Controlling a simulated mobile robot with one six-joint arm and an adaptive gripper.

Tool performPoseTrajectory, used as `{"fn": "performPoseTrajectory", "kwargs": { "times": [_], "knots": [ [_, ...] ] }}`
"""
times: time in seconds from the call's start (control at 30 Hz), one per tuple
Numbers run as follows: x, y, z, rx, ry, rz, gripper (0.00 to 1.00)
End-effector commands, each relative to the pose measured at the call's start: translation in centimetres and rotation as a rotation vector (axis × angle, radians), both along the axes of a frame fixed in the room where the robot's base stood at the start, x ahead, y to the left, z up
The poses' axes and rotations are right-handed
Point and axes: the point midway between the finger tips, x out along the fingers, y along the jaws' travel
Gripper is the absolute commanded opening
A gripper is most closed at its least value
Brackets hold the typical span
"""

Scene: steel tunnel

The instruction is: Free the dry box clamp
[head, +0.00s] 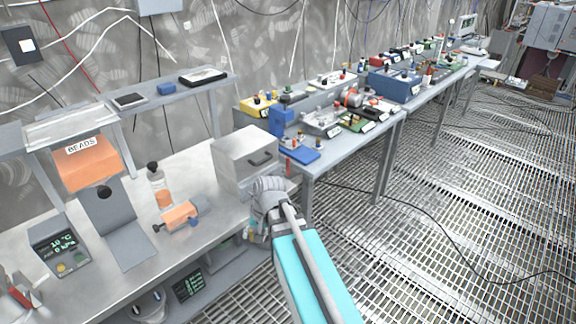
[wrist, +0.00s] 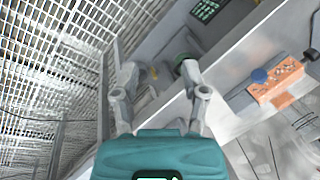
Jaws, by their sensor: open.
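A pale grey box (head: 248,160) with a dark handle stands at the right end of the steel bench in the head view; it may be the dry box. I cannot make out a clamp for certain. My gripper (wrist: 157,72) is open and empty in the wrist view, fingers spread, pointing down beside the bench's front edge. In the head view my arm hides most of the gripper, in front of and below the grey box.
An orange block (head: 179,217) with a blue knob, a bottle (head: 160,187), an orange BEADS container (head: 86,162) and a readout unit (head: 61,246) are on or above the bench (head: 221,219). A green-digit panel (head: 189,286) sits below. The grated floor (head: 440,245) at right is mostly clear.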

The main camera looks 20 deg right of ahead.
Motion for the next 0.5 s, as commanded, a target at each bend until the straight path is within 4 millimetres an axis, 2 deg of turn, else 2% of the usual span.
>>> {"fn": "performPoseTrajectory", "kwargs": {
  "times": [0.03,0.13,0.37,0.5],
  "knots": [
    [1.5,-0.8,-1.2,0.059,-0.006,-0.083,0.57],
    [3.7,-1.9,-1.7,0.189,-0.008,-0.252,0.57],
    [8.6,-5.9,-2.1,0.503,0.013,-0.627,0.57],
    [11.3,-9.3,-1.8,0.71,0.045,-0.84,0.57]
  ]
}}
